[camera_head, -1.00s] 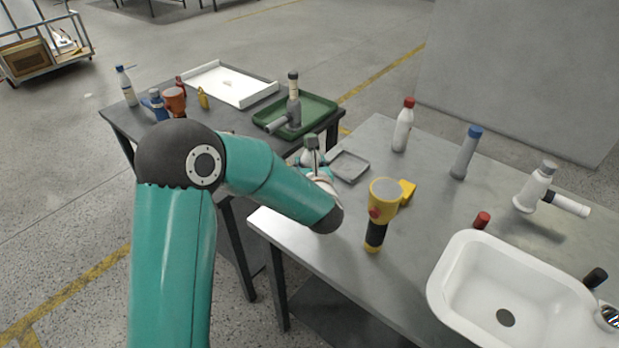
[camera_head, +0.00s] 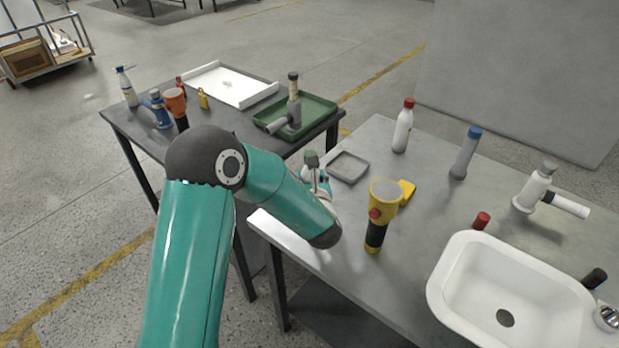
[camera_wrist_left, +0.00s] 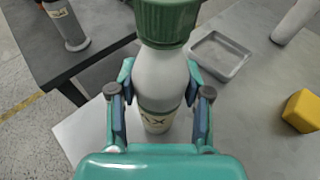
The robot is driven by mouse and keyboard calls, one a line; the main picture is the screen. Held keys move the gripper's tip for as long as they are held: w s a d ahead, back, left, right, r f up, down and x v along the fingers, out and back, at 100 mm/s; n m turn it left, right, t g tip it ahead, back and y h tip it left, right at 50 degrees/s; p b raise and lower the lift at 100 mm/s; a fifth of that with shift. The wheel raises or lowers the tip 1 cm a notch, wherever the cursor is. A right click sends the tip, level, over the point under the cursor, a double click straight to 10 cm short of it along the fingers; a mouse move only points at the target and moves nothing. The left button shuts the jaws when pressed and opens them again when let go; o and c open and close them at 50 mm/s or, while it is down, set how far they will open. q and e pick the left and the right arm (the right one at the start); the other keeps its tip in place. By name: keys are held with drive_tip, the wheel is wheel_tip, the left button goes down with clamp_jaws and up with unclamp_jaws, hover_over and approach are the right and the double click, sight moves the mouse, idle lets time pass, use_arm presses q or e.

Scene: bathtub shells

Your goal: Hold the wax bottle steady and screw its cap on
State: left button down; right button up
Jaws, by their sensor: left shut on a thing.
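The wax bottle (camera_wrist_left: 160,80) is white with a pale label whose letters "AX" show in the left wrist view. A green ribbed cap (camera_wrist_left: 166,20) sits at its mouth; I cannot tell how tightly. My left gripper (camera_wrist_left: 158,92) is shut on the bottle's body, one finger on each side. In the head view the dark green cap (camera_head: 312,159) shows above my left gripper (camera_head: 316,180), near the back left corner of the right table. The arm hides part of the bottle. I cannot tell whether its base touches the table. My right gripper is not in view.
A shallow grey tray (camera_head: 349,167) lies just right of the bottle. A yellow flashlight (camera_head: 376,216), a red-capped bottle (camera_head: 403,128), a blue-capped bottle (camera_head: 465,154) and a white basin (camera_head: 453,308) stand on this table. A green tray (camera_head: 323,112) is on the left table.

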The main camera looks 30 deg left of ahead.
use_arm(q)
drive_tip(key=c, duration=0.5)
unclamp_jaws()
drive_tip(key=shift+r, duration=0.1)
drive_tip(key=shift+s+d, duration=0.2)
drive_tip(key=shift+d, duration=0.05)
drive_tip(key=b+v, duration=0.2)
drive_tip(key=v, duration=0.9)
drive_tip(key=shift+s, duration=0.15)
